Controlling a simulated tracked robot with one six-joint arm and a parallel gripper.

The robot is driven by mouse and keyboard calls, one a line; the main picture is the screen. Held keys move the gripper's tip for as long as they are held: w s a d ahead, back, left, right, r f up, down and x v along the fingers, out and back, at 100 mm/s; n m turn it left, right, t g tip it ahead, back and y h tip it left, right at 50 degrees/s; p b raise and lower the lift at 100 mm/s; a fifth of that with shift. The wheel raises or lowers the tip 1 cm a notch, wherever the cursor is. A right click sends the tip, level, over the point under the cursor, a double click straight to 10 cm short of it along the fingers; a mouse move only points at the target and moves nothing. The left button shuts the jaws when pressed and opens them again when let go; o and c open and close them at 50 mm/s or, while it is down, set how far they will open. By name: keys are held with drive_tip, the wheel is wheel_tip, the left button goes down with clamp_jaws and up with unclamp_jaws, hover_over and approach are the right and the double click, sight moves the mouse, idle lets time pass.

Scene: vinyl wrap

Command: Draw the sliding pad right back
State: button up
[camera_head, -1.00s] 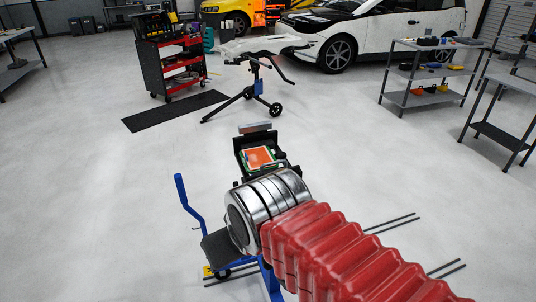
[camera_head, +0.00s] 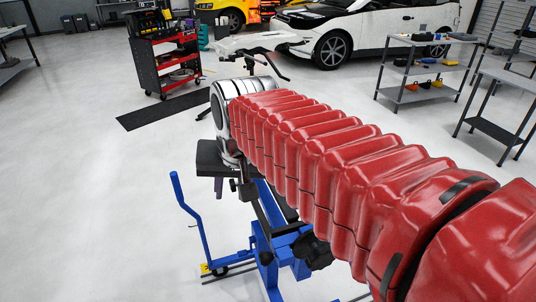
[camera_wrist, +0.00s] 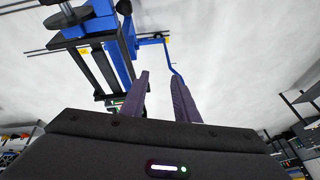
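A blue upright handle (camera_head: 187,218) stands left of the pad. A red tool cart (camera_head: 167,60), a black floor mat (camera_head: 160,112), grey shelves (camera_head: 425,70) and a white car (camera_head: 360,25) stand farther back. Floor at left is clear.

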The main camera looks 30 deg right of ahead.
drive_tip(key=w+d+m+g, duration=0.1)
drive_tip(key=w+d+m, duration=0.6)
drive_tip(key=d, duration=0.5)
drive_tip(key=w+d+f+m+g, duration=0.1)
drive_tip(key=w+d+m, duration=0.7)
drive_tip(key=w+d, duration=0.4)
drive_tip(key=shift+w+d+g, duration=0.15)
drive_tip(key=shift+w+g, duration=0.15)
drive_tip(key=w+f, duration=0.1)
drive_tip(key=f, duration=0.8)
drive_tip(key=w+f, duration=0.1)
drive_tip(key=f, duration=0.3)
drive_tip(key=shift+w+d+f, duration=0.3)
drive_tip(key=shift+c, duration=0.7)
clamp_jaws()
